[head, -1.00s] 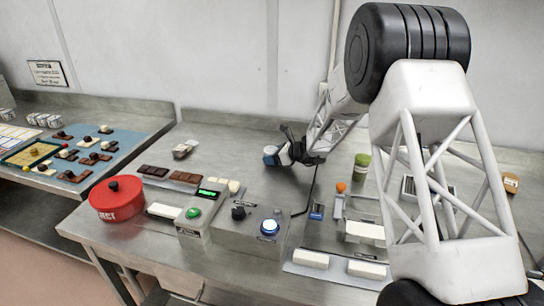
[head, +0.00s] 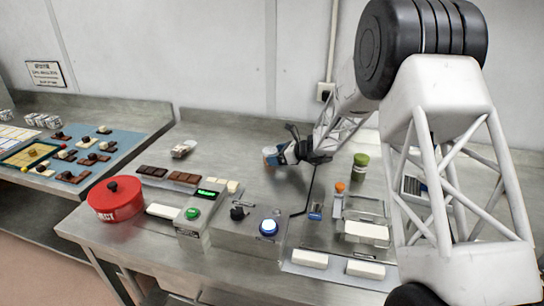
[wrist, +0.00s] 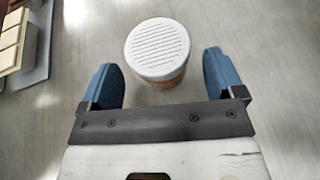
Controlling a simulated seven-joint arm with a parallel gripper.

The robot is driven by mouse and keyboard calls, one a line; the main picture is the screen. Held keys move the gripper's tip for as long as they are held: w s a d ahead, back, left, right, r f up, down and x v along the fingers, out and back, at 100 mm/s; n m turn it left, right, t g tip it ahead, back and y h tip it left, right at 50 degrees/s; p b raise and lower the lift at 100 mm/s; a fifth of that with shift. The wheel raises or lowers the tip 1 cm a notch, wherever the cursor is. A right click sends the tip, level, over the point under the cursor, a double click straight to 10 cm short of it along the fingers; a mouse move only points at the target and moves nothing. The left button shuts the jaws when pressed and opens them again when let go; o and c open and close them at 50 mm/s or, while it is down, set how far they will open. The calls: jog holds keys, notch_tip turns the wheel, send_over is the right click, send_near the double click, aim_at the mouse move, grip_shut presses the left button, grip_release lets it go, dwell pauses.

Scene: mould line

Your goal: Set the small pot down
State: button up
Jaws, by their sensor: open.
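The small pot (wrist: 157,48) has a white ribbed lid and an orange-brown side. In the wrist view it stands on the bare metal bench, partly between the fingertips, with a gap to each blue finger. In the head view the pot (head: 268,157) is just left of the fingers, near the back of the bench. My gripper (wrist: 160,62) is open and empty around its near side. In the head view my gripper (head: 283,153) is low over the bench, and its fingers partly hide the pot.
A pale block in a grey tray (wrist: 20,45) lies left of the gripper. A control box with a blue button (head: 268,227), a red lidded pot (head: 115,200) and chocolate bars (head: 184,178) stand in front and left. A green-capped jar (head: 361,160) stands right.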

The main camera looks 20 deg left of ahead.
jog(key=v, duration=0.9)
jog(key=shift+d+r, duration=0.1)
jog(key=shift+r, duration=0.05)
dwell(0.6)
jog(key=shift+s+d+r, duration=0.15)
jog(key=shift+s+r, duration=0.05)
jog(key=s+d+r+n+g+h, duration=0.1)
jog(key=s+d+r+n+h, duration=0.15)
jog(key=s+d+r, duration=0.4)
jog(key=s+d+r+n+h, duration=0.1)
jog(key=s+d+r+n, duration=0.25)
jog(key=s, duration=0.55)
jog(key=s+d+r+n+g+h, duration=0.15)
jog(key=s+d+r+n, duration=0.25)
jog(key=s, duration=0.4)
jog(key=s+d+n+t+h, duration=0.1)
jog(key=s+d+n+h, duration=0.2)
jog(key=s+d, duration=0.3)
jog(key=s+d+n+t+h, duration=0.1)
jog(key=s+d, duration=0.5)
jog(key=s, duration=0.8)
jog(key=s+d+r+n+t+h, duration=0.1)
jog(key=s+d+n+h, duration=0.3)
jog(key=s, duration=0.6)
jog(key=d+n, duration=0.1)
jog(key=d, duration=0.1)
jog(key=shift+s+d+n+h, duration=0.3)
jog(key=shift+d, duration=0.1)
